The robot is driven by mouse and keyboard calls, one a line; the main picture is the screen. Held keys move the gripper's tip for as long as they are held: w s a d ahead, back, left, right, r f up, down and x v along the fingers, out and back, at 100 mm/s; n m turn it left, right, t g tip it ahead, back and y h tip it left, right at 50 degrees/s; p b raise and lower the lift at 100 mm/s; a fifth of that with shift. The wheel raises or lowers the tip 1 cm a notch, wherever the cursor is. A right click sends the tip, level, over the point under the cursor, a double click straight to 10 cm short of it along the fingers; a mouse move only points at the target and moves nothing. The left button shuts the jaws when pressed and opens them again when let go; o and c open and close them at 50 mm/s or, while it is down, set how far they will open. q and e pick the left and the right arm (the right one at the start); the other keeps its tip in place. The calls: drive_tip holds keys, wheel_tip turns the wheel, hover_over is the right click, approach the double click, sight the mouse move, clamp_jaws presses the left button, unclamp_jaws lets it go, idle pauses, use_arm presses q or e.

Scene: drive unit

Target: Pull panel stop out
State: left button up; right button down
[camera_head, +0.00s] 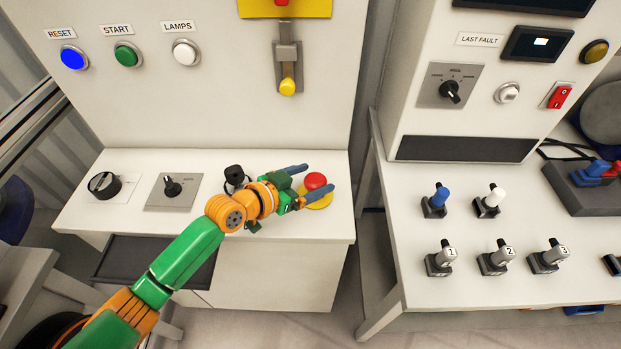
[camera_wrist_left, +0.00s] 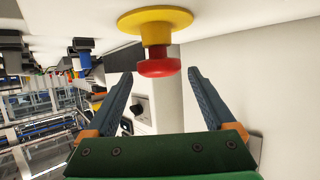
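A red mushroom-head stop button (camera_head: 315,181) on a round yellow base (camera_head: 318,201) sits at the right end of the left console's white shelf. It also shows in the left wrist view, with its red head (camera_wrist_left: 159,66) and yellow base (camera_wrist_left: 155,20). My left gripper (camera_head: 319,178) is open, its two blue fingers spread on either side of the red head in the head view. In the wrist view the head lies between the fingertips, with visible gaps to both; I see no contact. My right gripper is not in view.
A black joystick-like knob (camera_head: 235,178) stands just beside my left wrist. A rotary switch (camera_head: 172,187) and a black dial (camera_head: 104,185) sit further left. Above hangs a yellow-tipped lever (camera_head: 287,86). The right console (camera_head: 480,270) carries several upright switches.

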use_arm(q)
drive_tip(key=b+v, duration=0.1)
drive_tip(key=v, duration=0.6)
drive_tip(key=shift+s, duration=0.1)
